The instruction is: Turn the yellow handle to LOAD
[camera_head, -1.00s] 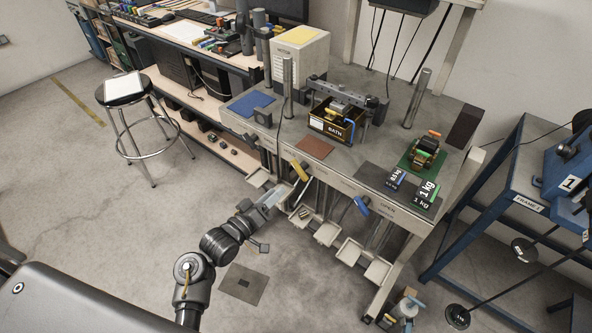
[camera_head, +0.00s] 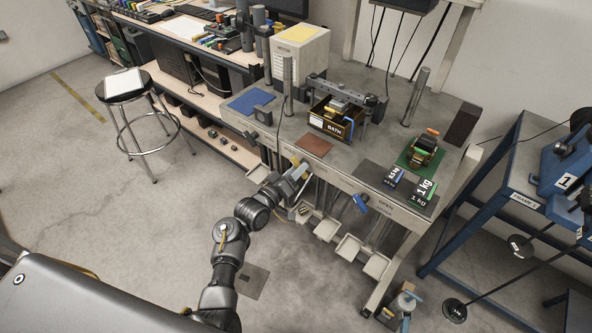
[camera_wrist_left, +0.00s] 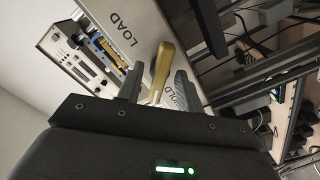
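The yellow handle (camera_wrist_left: 161,72) is on the front panel of the bench, between the word LOAD (camera_wrist_left: 124,34) and a second, partly hidden word that looks like HOLD (camera_wrist_left: 183,101). In the head view only a little of the handle (camera_head: 296,163) shows, as my gripper covers most of it. My left gripper (camera_wrist_left: 157,88) is open, with one finger on each side of the handle. Gaps show between the fingers and the handle, so I see no grip on it. My right gripper is in neither current view.
A blue handle (camera_head: 360,203) is on the same bench front, to the right. Pale trays (camera_head: 347,247) hang below the front edge. A stool (camera_head: 124,88) stands at left; open floor lies before the bench.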

